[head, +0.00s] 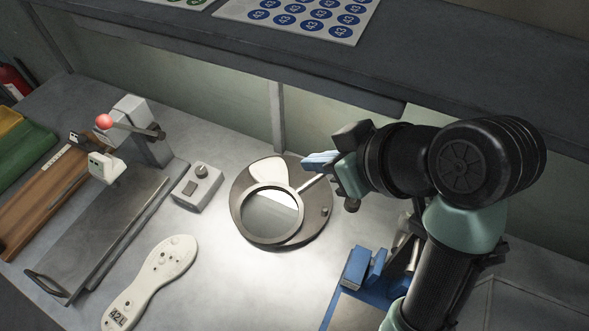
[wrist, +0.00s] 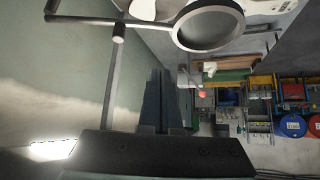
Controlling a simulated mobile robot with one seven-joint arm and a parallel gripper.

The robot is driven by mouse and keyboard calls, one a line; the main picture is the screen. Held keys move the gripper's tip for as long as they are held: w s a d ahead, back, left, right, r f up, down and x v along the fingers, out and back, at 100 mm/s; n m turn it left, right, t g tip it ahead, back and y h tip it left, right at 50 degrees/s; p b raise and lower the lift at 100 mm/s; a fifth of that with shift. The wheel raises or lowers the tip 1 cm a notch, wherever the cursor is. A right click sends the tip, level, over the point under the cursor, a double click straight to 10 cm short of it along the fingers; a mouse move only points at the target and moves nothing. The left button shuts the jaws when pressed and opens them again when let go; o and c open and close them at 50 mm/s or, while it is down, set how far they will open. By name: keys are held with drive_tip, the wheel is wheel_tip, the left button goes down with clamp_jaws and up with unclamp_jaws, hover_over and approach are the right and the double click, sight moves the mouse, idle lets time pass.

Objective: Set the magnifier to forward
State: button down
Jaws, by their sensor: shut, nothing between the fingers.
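The magnifier (head: 243,222) is a round lens in a grey ring. In the head view it lies over the front left of a dark round plate (head: 318,226) on the bench, and a pale sole-shaped piece (head: 267,168) shows behind it. Its thin arm runs from the ring up and right towards my gripper (head: 309,162). In the wrist view the ring (wrist: 236,28) is at the top, with its bar running left to a jointed post. My gripper's blue fingers (wrist: 164,82) are together and empty, close to the arm. I cannot tell if they touch it. The arm's far end is hidden behind my gripper.
A small grey box with a knob (head: 199,186) stands left of the plate. A press with a red ball lever (head: 104,121) and a white sole (head: 152,280) are further left. A blue holder (head: 357,268) stands at the front right. A dark shelf (head: 400,62) overhangs the back.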

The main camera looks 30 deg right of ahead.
drive_tip(key=w+f, duration=0.1)
drive_tip(key=f, duration=0.1)
drive_tip(key=w+f+b, duration=0.1)
drive_tip(key=f, duration=0.2)
drive_tip(key=w+a+f+b, duration=0.1)
drive_tip(key=f, duration=0.2)
idle(0.4)
drive_tip(key=shift+w+f, duration=0.1)
